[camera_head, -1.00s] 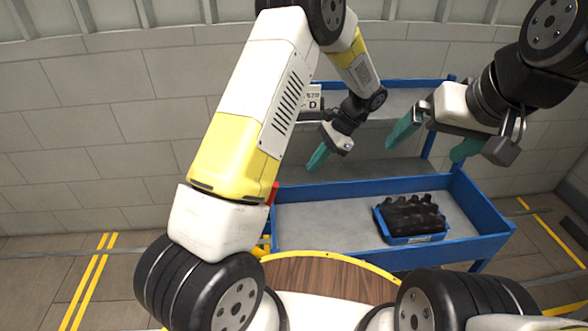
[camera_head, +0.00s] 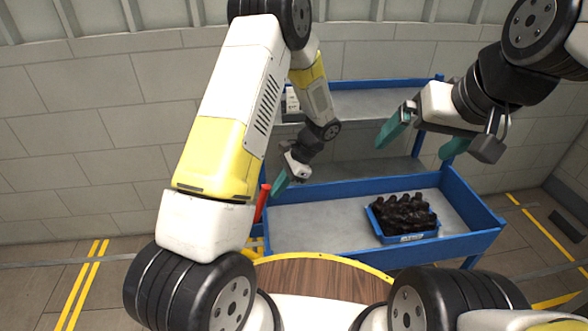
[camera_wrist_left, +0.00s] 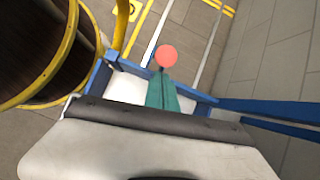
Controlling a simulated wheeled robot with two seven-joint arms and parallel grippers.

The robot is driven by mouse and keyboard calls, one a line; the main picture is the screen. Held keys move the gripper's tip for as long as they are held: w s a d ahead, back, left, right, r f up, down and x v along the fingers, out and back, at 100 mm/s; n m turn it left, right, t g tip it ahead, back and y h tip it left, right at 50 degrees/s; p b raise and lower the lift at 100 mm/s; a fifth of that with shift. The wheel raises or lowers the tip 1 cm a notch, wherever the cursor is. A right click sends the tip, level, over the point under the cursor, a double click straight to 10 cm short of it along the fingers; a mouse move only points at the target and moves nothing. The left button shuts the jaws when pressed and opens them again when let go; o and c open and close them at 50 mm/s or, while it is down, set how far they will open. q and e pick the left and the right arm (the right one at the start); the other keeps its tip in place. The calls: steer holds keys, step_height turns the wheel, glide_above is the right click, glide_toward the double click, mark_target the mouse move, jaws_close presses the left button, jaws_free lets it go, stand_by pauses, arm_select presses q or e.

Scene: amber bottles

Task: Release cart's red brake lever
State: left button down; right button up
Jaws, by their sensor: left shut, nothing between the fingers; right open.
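The red brake lever (camera_head: 262,202) stands at the left end of the blue cart (camera_head: 350,259), partly hidden behind my left arm. Its round red knob (camera_wrist_left: 166,56) shows in the left wrist view, just beyond the fingertips. My left gripper (camera_head: 280,182) is shut and empty, close to the right of the lever in the head view. Its teal fingers also show in the left wrist view (camera_wrist_left: 162,92); I cannot tell whether they touch the knob. My right gripper (camera_head: 425,140) is open and empty, above the right part of the cart.
A blue crate (camera_head: 408,239) of dark bottles sits on the cart's lower tray, right of the middle. The tray's left part is clear. A cart post rises between the shelves near my right gripper. A round wooden top with a yellow rim (camera_head: 345,264) is in front.

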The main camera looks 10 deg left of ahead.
arm_select(q)
steer(key=shift+s+a+r, duration=0.1)
steer(key=shift+s+a, duration=0.05)
steer(key=shift+a, duration=0.1)
steer(key=a+h, duration=0.1)
steer(key=a, duration=0.1)
steer(key=s+a+r+h, duration=0.1)
steer(key=a+h, duration=0.1)
steer(key=a+r+t+h, duration=0.1)
steer(key=a, duration=0.1)
steer(key=shift+s, duration=0.35)
steer(key=shift+s+a, duration=0.25)
steer(key=shift+a, duration=0.6)
steer(key=shift+s+a, duration=0.25)
steer(key=shift+a, duration=0.6)
steer(key=v, duration=1.1)
steer(key=shift+w+r, duration=0.25)
steer(key=shift+w, duration=0.15)
